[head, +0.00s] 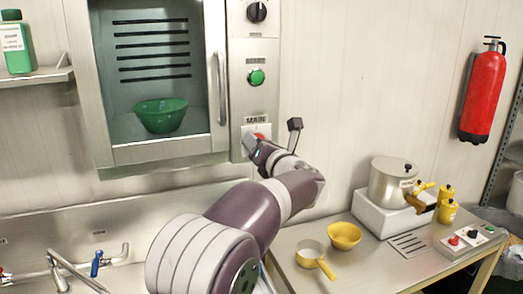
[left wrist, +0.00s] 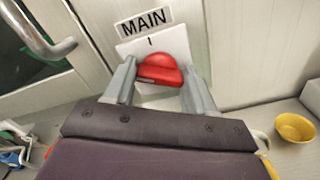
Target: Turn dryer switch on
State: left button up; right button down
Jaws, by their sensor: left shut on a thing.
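The dryer (head: 158,155) is a steel wall cabinet with a clear door and a control strip on its right. Low on that strip is the red main switch (head: 260,136), on a white plate under a "MAIN" label. In the left wrist view the red switch knob (left wrist: 159,66) sits between my two grey fingers, below an "I" mark. My left gripper (left wrist: 158,76) is shut on this knob; its arm hides part of the switch in the head view. A green button (head: 257,76) and a black dial (head: 257,12) are higher on the strip. My right gripper is not in view.
The dryer's vertical door handle (head: 221,88) stands out just left of the strip. A green bowl (head: 161,116) is inside.

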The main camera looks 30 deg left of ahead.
pick_arm(q)
jog(key=shift+m+p, duration=0.95)
jog(key=shift+m, duration=5.15)
jog(key=shift+d, duration=0.1)
jog(key=o, duration=1)
jog(key=shift+f, duration=0.1)
jog(key=shift+o, duration=0.2)
jog(key=shift+w, duration=0.1)
jog(key=shift+d, duration=0.1)
